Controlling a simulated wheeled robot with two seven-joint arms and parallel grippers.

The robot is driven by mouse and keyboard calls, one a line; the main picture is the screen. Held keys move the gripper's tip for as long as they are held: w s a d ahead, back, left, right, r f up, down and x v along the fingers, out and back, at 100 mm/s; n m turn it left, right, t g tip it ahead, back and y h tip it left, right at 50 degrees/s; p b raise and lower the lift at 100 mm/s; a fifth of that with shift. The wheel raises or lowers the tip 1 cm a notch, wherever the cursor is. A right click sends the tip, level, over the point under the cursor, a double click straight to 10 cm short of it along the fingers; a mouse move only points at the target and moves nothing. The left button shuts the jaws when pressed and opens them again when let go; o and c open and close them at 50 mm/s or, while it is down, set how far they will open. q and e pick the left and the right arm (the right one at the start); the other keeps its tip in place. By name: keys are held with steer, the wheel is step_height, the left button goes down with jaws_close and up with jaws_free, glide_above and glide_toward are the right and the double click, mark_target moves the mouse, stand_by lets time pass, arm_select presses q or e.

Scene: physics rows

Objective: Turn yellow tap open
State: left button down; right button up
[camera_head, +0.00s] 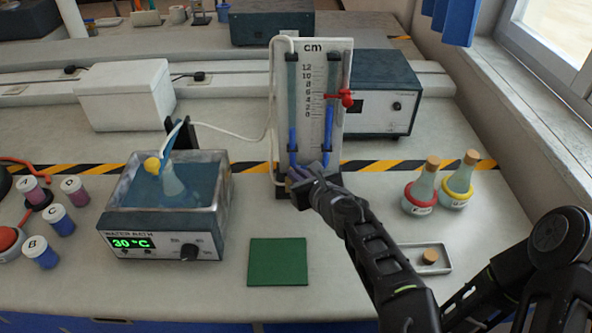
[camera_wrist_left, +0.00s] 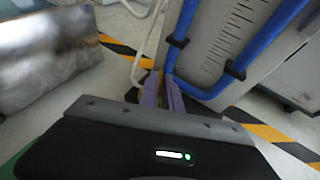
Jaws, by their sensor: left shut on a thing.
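My left gripper (camera_head: 303,174) is shut at the foot of the white gauge board (camera_head: 315,65), in front of the blue U-shaped tube. In the left wrist view its two purple fingers (camera_wrist_left: 166,92) are close together beside the blue tube (camera_wrist_left: 205,90); what they hold is hidden. No yellow tap can be clearly made out at the gripper; a yellow patch by the fingertips may be floor tape. A yellow fitting (camera_head: 152,166) sits on the flask in the water bath (camera_head: 186,222). A red tap (camera_head: 345,98) is on the board's right side. My right gripper is out of view.
A green mat (camera_head: 278,262) lies in front of the board. Two stoppered flasks (camera_head: 420,189) and a small tray (camera_head: 437,271) are at the right. Several labelled jars (camera_head: 60,220) stand at the left. A white hose (camera_head: 230,135) runs from the bath to the board.

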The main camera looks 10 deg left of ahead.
arm_select(q)
steer(key=n+g+y, duration=0.1)
steer(key=n+g+y+p, duration=0.1)
steer(key=n+g+p, duration=0.1)
steer(key=shift+w+d+r+n+y, duration=0.1)
steer(key=shift+w+d+n+y, duration=0.1)
steer(key=shift+w+n+y, duration=0.15)
steer(key=n+g+y, duration=0.1)
steer(key=n+g, duration=0.1)
steer(key=g, duration=0.1)
steer(key=n+g+y+p, duration=0.1)
steer(key=n+g, duration=0.1)
steer(key=n, duration=0.1)
steer(key=shift+w+d+g, duration=0.1)
steer(key=shift+w+g, duration=0.1)
steer(key=shift+g, duration=0.2)
steer(key=shift+f, duration=0.2)
steer(key=c, duration=1.5)
jaws_free()
steer(key=shift+c, duration=0.2)
steer(key=shift+r, duration=0.1)
steer(key=shift+r+m+t, duration=0.1)
steer(key=shift+m+t, duration=0.15)
steer(key=shift+t, duration=0.05)
